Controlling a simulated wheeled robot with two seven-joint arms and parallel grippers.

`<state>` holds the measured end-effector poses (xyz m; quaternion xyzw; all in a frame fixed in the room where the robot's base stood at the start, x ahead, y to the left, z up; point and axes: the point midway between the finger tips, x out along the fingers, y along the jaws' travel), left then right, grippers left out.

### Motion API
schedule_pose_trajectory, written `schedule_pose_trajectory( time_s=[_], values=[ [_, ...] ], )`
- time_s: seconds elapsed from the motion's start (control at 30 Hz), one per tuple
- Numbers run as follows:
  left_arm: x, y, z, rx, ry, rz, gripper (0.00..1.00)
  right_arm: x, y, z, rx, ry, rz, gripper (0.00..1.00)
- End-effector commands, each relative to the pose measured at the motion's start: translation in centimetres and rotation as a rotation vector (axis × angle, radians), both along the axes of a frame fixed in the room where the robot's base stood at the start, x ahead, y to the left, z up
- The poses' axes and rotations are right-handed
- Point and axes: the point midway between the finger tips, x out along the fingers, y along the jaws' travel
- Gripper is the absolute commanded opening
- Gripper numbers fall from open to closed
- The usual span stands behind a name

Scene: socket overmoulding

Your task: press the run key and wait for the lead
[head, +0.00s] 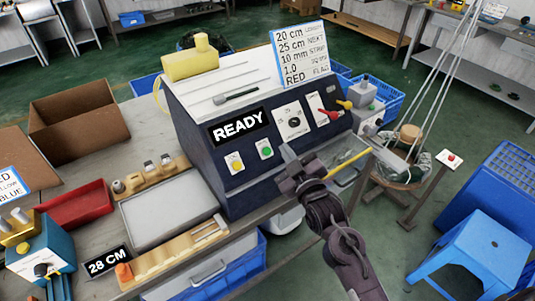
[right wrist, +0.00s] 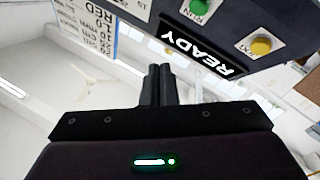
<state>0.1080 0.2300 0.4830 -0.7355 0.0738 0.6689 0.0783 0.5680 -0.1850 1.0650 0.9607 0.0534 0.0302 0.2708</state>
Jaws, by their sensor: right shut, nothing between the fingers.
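The dark machine (head: 225,175) stands on the bench, and its display (head: 239,127) reads READY. The green run key (head: 265,150) is on its front panel below the display, right of a yellow key (head: 235,163). In the right wrist view the green key (right wrist: 198,7), marked RUN, is at the top edge, and the display (right wrist: 197,52) shows upside down. My right gripper (head: 288,157) is shut and empty, in front of the panel just right of the green key. Its closed fingertips (right wrist: 159,70) look apart from the key. My left gripper is out of view.
A card (head: 300,53) on top lists 20 cm, 25 cm, 10 mm, 1.0 and RED. A dial (head: 294,121) and red lever (head: 328,114) sit right of the display. A grey tray (head: 168,212) and a 28 CM sign (head: 107,262) are on the bench at left.

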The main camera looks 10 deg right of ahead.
Motion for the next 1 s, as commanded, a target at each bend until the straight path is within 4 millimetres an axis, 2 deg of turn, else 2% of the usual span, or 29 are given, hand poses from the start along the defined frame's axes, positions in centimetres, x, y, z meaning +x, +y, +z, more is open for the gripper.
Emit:
schedule_pose_trajectory(
  time_s=[0.03, 0.3, 0.6, 1.0],
  values=[
    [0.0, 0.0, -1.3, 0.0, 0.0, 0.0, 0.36, 0.6, 0.2, -1.1, 0.001, -0.002, 0.0, 0.0],
    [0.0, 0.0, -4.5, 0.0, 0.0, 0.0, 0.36, 3.2, 1.2, -3.6, 0.001, -0.002, 0.001, 0.0],
    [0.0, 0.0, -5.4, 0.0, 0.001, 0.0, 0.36, 4.8, 1.7, -4.8, 0.0, 0.0, 0.0, 0.0],
    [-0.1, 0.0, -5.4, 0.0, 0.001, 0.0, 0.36, 4.9, 1.8, -4.8, 0.0, 0.001, 0.001, 0.0]
  ],
)
